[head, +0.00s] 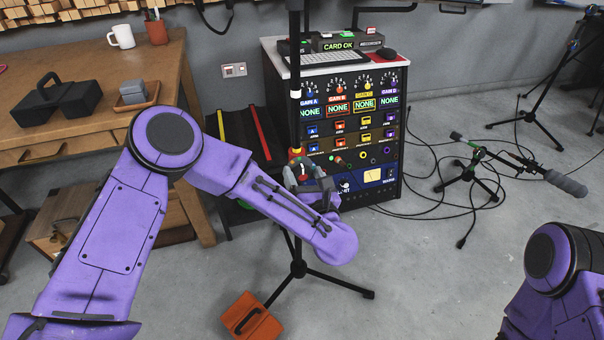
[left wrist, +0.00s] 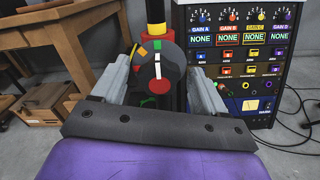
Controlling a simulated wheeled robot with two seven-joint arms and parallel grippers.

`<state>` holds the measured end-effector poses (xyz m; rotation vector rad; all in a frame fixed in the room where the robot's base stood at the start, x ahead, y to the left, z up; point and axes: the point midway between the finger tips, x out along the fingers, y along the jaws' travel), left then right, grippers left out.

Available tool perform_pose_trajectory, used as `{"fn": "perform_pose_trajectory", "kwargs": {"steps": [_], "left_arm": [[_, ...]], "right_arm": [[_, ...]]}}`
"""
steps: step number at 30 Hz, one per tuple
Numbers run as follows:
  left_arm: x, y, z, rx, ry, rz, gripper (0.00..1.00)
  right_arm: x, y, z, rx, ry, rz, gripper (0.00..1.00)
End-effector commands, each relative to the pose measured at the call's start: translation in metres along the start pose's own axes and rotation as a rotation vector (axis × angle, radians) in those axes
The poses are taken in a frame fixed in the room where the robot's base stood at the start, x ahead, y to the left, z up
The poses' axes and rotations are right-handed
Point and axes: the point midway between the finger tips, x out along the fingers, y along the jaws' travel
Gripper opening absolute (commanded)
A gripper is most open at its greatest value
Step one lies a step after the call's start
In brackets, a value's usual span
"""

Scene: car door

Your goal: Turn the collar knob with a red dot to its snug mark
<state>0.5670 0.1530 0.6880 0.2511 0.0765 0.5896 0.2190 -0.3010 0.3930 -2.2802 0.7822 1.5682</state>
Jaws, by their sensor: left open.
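The collar knob (left wrist: 172,64) is a dark round disc on the upright stand (head: 295,60), with a white pointer line. In the left wrist view the line runs nearly straight up. A red round spot sits at the disc's lower edge. Small orange and green marks show around its top; I cannot read which is snug. My left gripper (left wrist: 160,84) is open, one finger on each side of the knob, with no clear contact visible. In the head view, my left gripper (head: 308,182) is at the stand's collar, partly hiding it. My right gripper is out of view.
A rack of equipment (head: 393,120) with a keyboard on top stands just behind the stand. A wooden workbench (head: 110,115) is at the left. An orange-brown case (head: 251,316) lies by the stand's tripod feet. Cables and another stand (head: 470,175) lie to the right.

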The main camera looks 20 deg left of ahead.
Motion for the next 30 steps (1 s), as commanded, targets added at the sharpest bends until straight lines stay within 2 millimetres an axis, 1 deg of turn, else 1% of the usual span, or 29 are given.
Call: {"fn": "perform_pose_trajectory", "kwargs": {"steps": [1, 4, 11, 12, 14, 15, 16, 17, 26, 30], "left_arm": [[0.0063, 0.0005, -0.0008, -0.001, 0.002, 0.002, 0.73], [0.0134, 0.0003, -0.0004, 0.0, 0.0, 0.001, 0.73], [0.0152, 0.0002, -0.0004, 0.002, 0.0, -0.001, 0.73], [0.0152, 0.0001, -0.0005, 0.002, 0.0, -0.001, 0.7], [0.0151, 0.0001, -0.0005, 0.003, 0.0, -0.001, 0.5], [0.015, 0.0001, -0.0005, 0.003, 0.0, -0.001, 0.37], [0.015, 0.0002, -0.0005, 0.003, 0.0, -0.001, 0.27], [0.015, 0.0002, -0.0005, 0.003, 0.0, -0.001, 0.2], [0.0149, -0.0001, -0.0003, 0.0, -0.001, -0.001, 0.19], [0.0149, -0.0002, -0.0012, -0.023, -0.001, -0.001, 0.19]], "right_arm": [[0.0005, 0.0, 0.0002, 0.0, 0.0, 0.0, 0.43], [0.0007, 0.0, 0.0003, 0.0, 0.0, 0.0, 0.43], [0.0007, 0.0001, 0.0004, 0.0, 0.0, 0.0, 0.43], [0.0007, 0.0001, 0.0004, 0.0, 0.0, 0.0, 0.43], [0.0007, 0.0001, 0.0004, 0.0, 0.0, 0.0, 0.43], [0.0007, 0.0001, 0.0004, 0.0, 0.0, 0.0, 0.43], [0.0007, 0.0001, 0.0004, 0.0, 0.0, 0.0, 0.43], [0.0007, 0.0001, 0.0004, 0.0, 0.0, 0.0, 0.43], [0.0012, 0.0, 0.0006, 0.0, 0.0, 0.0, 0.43], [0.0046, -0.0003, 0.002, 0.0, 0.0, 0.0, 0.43]]}}
